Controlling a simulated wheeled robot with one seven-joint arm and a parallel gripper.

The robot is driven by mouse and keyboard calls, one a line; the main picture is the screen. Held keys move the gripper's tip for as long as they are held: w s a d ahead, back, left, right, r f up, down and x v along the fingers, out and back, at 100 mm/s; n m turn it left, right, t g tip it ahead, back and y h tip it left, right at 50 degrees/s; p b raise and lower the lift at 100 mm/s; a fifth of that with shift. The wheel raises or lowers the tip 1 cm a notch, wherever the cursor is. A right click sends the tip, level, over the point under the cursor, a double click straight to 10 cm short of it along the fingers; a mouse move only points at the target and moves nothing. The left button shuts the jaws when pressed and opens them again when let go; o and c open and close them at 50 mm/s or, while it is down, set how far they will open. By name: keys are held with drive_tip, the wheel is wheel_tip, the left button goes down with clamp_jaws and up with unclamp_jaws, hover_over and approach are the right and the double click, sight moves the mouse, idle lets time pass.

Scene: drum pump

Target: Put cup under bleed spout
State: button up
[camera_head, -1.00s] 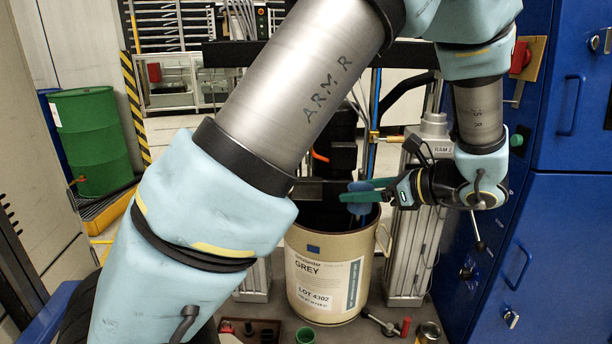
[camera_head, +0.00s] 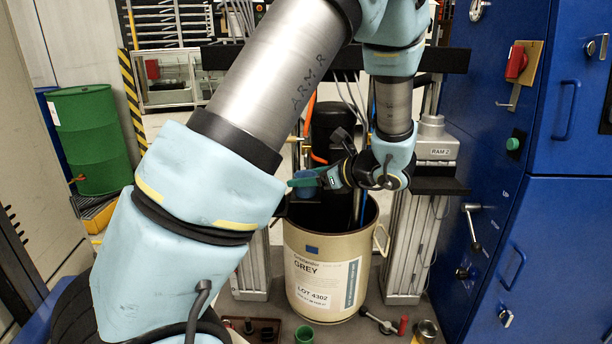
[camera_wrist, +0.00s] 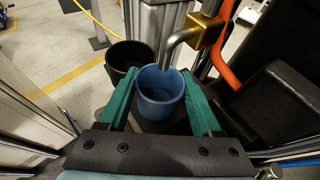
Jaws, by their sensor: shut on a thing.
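In the wrist view my gripper (camera_wrist: 160,105) is shut on the blue cup (camera_wrist: 160,92), with one green finger on each side of it. The cup is upright, with its open top and empty inside showing. A bent metal spout (camera_wrist: 180,42) comes from a brass block (camera_wrist: 206,30), and its tip appears over the far rim of the cup; the height gap cannot be told. In the head view my gripper (camera_head: 308,181) is above the drum, partly hidden behind my arm, and only a little of the blue cup shows.
A black bin (camera_wrist: 129,58) stands beyond the cup. An orange hose (camera_wrist: 222,62) and a black part (camera_wrist: 275,105) are close on the right. The cream drum (camera_head: 325,270) labelled GREY stands below my gripper. The RAM 2 column (camera_head: 436,150) and blue cabinet (camera_head: 565,240) are to the right.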

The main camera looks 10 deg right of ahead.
drive_tip(key=o, duration=1.3)
drive_tip(key=shift+f, duration=0.1)
drive_tip(key=shift+o, duration=0.2)
drive_tip(key=shift+r, duration=0.25)
drive_tip(key=v, duration=1.2)
drive_tip(key=shift+b, duration=0.45)
